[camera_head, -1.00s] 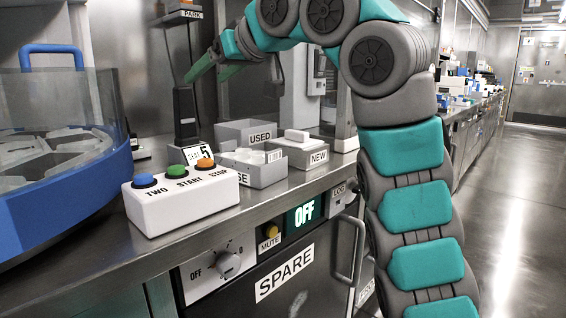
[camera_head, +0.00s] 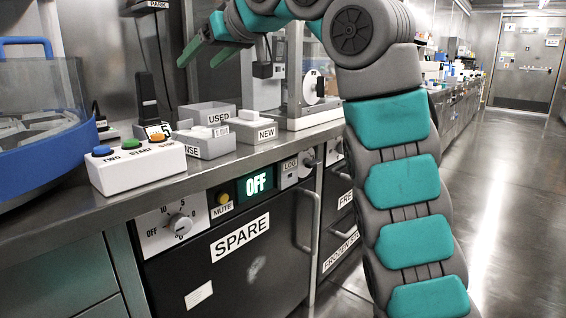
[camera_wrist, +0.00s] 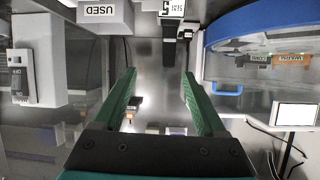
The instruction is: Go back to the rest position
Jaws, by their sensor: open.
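My gripper (camera_head: 201,54) is in the upper left of the head view, raised above the bench (camera_head: 75,203). Its two green fingers are apart with nothing between them. In the wrist view my gripper (camera_wrist: 160,90) also shows open and empty, with the steel bench and wall beyond it. My arm is folded up and over at the right of the head view.
A white button box (camera_head: 136,167), a USED bin (camera_head: 208,114), a NEW box (camera_head: 253,130) and a blue round machine (camera_head: 40,165) stand on the bench. A dark post (camera_head: 148,100) rises near my gripper. The SPARE cabinet (camera_head: 225,260) is below. The floor (camera_head: 505,200) at right is clear.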

